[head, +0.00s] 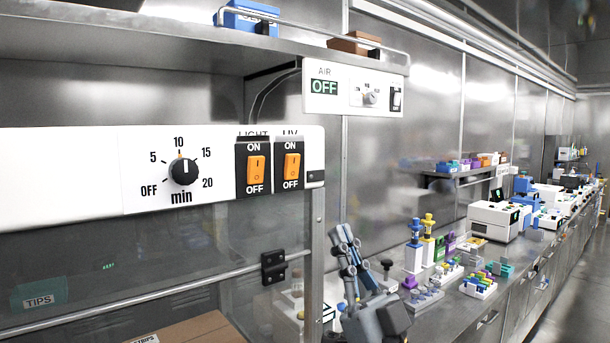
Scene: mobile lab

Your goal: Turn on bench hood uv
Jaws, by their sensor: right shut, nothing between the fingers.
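The UV switch (291,167) is an orange rocker in a black plate, marked ON above and OFF below, at the right end of the white bench hood panel (90,185). Its UV label is partly cut off at the top. I cannot tell which way the rocker is tipped. A like orange LIGHT switch (255,170) sits just left of it. My right gripper (342,236) is shut and empty, fingers pointing up, below and to the right of the UV switch and apart from it. My left gripper is not in view.
A timer knob (183,171) marked in min is on the panel's left. An AIR panel (352,92) reading OFF hangs upper right. A black latch (273,267) and a metal bar (150,297) cross the hood front. Pipettes (428,240) and racks stand on the bench at right.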

